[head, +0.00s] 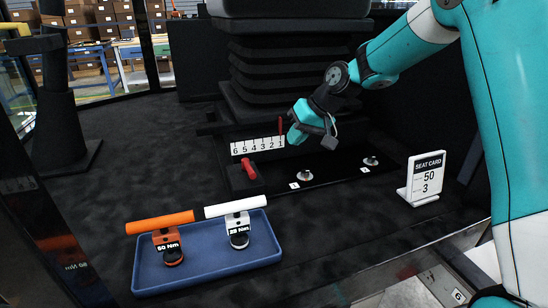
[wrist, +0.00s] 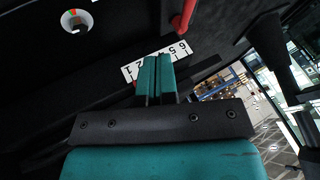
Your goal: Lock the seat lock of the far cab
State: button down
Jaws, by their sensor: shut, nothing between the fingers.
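A red lever (head: 249,169) sticks up at the front left of the seat base, below the number strip; no label names it as the seat lock. A red handle also shows at the top of the wrist view (wrist: 183,18). The white strip (head: 240,149) reads 6 to 1, and a thin red pointer (head: 280,126) stands at its 1 end. My gripper (head: 292,136) is shut and empty, just right of the strip and in front of the seat bellows. In the wrist view its teal fingers (wrist: 157,60) are together and cover part of the strip.
Two silver bolts, labelled 1 (head: 304,176) and apparently 2 (head: 371,161), sit on the rail. A blue tray (head: 150,282) holds an orange 50 Nm wrench (head: 165,222) and a white 25 Nm wrench (head: 236,207). The seat card (head: 427,172) shows 50 and 3. Floor at left is clear.

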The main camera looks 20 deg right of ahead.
aim_at(249, 170)
jog(key=b+x, duration=0.1)
jog(key=x, duration=0.8)
jog(key=shift+a+f+b, duration=0.15)
jog(key=shift+f+b, duration=0.15)
jog(key=shift+f, duration=0.05)
jog(key=a, duration=0.3)
jog(key=shift+a+f, duration=0.1)
jog(key=shift+f, duration=0.25)
jog(key=shift+a, duration=0.35)
jog(key=shift+w+d, duration=0.1)
jog(key=shift+d, duration=0.3)
jog(key=shift+a, duration=0.1)
jog(key=shift+m, duration=0.3)
